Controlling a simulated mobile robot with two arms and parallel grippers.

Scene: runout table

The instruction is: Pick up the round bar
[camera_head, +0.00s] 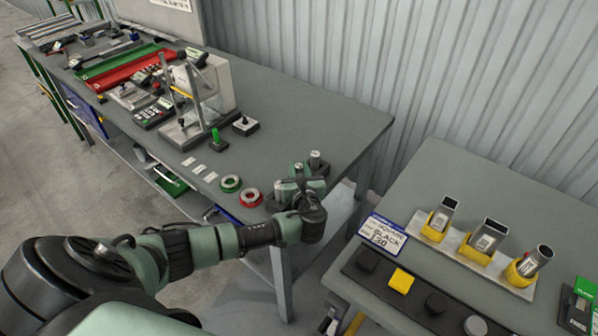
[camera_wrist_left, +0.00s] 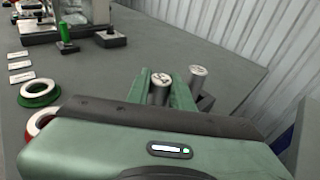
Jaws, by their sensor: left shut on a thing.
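A short grey round bar (camera_wrist_left: 160,88) stands upright between the two green fingers of my left gripper (camera_wrist_left: 161,82) in the left wrist view, and the gripper is shut on it. A second grey bar (camera_wrist_left: 198,79) with a marked round top stands just to the right, outside the fingers. In the head view my left gripper (camera_head: 300,178) is at the near right corner of the long table, and the second bar (camera_head: 315,160) shows behind it. The lower part of the held bar is hidden by the gripper, so I cannot tell whether it touches the table. My right gripper is not in view.
Green (camera_head: 230,183) and red (camera_head: 251,197) tape rolls lie left of the gripper. A height-gauge stand (camera_head: 190,125) is farther back. A separate table at right carries a rack (camera_head: 465,250) of tube samples and a label card (camera_head: 382,234).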

